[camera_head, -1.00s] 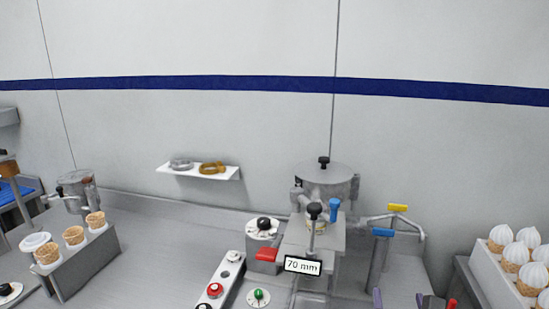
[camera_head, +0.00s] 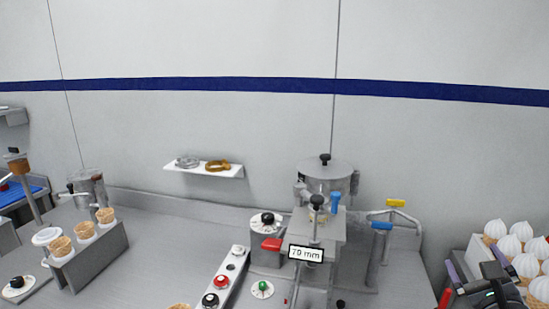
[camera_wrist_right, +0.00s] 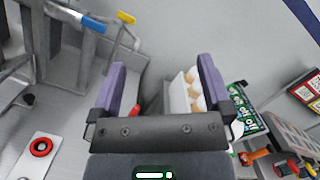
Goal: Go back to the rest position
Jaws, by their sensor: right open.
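My right gripper (camera_head: 481,266) is at the lower right of the head view, in front of the white rack of cream-topped cones. Its purple fingers are spread. In the right wrist view the gripper (camera_wrist_right: 162,66) is open, with nothing held between its fingers. My left gripper is in neither view. The filling machine (camera_head: 326,183), with its 70 mm label (camera_head: 306,254), stands to the left of my right gripper, apart from it.
The cone rack (camera_head: 474,247) is close to my right gripper. A bent pipe with a yellow handle (camera_head: 396,203) stands between machine and gripper. A cone holder (camera_head: 95,262) is at the left. A wall shelf (camera_head: 205,169) carries rings.

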